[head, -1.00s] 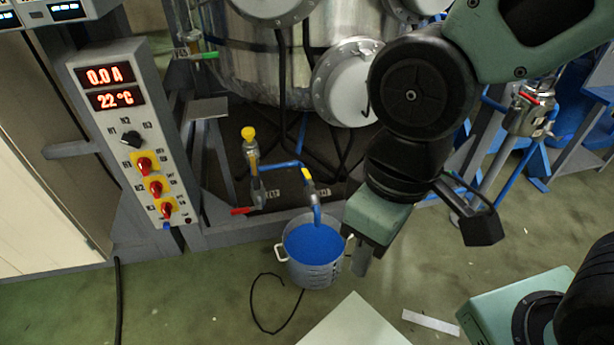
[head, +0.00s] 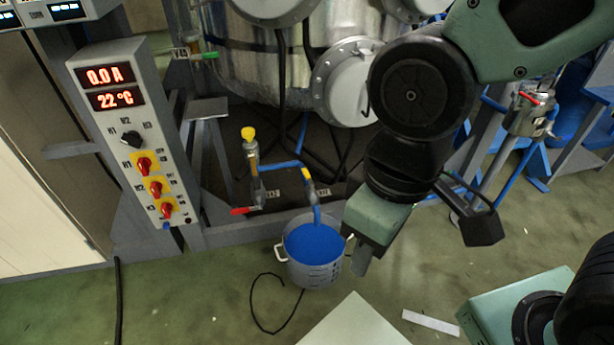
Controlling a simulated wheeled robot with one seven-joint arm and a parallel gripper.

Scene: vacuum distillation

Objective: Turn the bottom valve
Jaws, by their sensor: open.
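Low in front of the steel tank, a small pipe assembly carries a valve with a red lever (head: 241,211), a yellow knob (head: 249,134) on top and a smaller yellow part (head: 307,174) on the blue pipe. Which of these is the bottom valve I cannot tell for sure. The red lever lies nearly level, pointing left. My gripper (head: 361,262) points down, right of the pipe assembly and beside the bucket, apart from the valve parts. It is open, with no object visible in it; its fingers are seen edge-on.
A grey bucket (head: 313,272) of blue liquid stands on the floor under the pipe outlet. A control panel (head: 135,125) with red switches stands at left. The steel tank (head: 262,75) rises behind. Dark cables (head: 262,315) lie on the floor.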

